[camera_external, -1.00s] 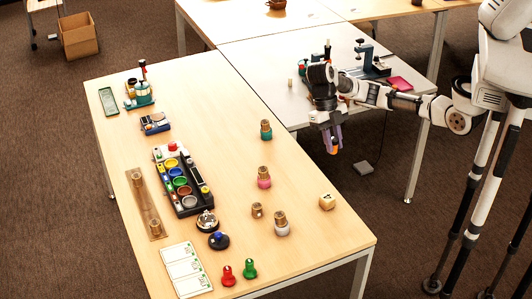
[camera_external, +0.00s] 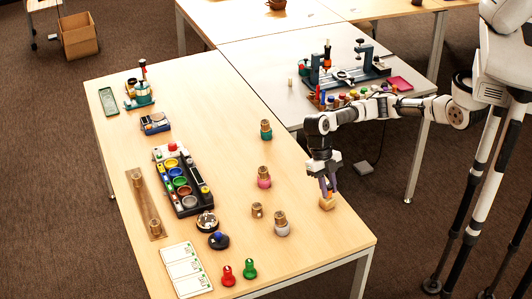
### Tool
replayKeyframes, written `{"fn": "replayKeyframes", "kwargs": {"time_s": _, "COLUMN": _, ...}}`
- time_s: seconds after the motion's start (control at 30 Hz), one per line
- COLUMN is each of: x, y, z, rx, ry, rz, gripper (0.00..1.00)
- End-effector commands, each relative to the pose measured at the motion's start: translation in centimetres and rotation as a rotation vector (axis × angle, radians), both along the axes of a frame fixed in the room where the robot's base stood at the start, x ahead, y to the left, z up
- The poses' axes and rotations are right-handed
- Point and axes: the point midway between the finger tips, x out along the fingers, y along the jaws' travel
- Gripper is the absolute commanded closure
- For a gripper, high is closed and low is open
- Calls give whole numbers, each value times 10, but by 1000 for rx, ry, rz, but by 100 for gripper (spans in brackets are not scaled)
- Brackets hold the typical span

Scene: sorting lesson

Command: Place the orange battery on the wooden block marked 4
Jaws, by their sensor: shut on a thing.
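The wooden block (camera_external: 327,204), a small pale cube, sits near the right edge of the wooden table. Its mark is too small to read here. My gripper (camera_external: 328,191) points down right over the block, with its purple fingers shut on the orange battery (camera_external: 325,190). Only a small bit of the battery shows between the fingers. It is low over the block's top, and I cannot tell whether it touches.
Bottles with cork-like tops stand left of the block, the nearest being a white one (camera_external: 281,225) and a pink one (camera_external: 264,177). A black tray of coloured cups (camera_external: 187,205) lies farther left. The table (camera_external: 310,250) is clear in front of the block.

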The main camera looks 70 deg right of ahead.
Motion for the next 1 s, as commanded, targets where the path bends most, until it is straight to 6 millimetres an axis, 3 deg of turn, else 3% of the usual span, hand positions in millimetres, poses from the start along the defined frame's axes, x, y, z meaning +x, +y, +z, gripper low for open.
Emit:
{"fn": "replayKeyframes", "kwargs": {"time_s": 0.37, "x": 0, "y": 0, "z": -6, "rx": 1, "ry": -1, "rz": 0, "gripper": 100}}
{"fn": "replayKeyframes", "kwargs": {"time_s": 0.4, "x": 0, "y": 0, "z": -5, "rx": 0, "ry": -1, "rz": 0, "gripper": 73}}
{"fn": "replayKeyframes", "kwargs": {"time_s": 0.53, "x": 0, "y": 0, "z": -5, "rx": 0, "ry": -1, "rz": 0, "gripper": 56}}
{"fn": "replayKeyframes", "kwargs": {"time_s": 0.83, "x": 0, "y": 0, "z": -3, "rx": 0, "ry": -1, "rz": 0, "gripper": 55}}
{"fn": "replayKeyframes", "kwargs": {"time_s": 1.0, "x": 5, "y": -2, "z": 9, "rx": 2, "ry": -4, "rz": -2, "gripper": 55}}
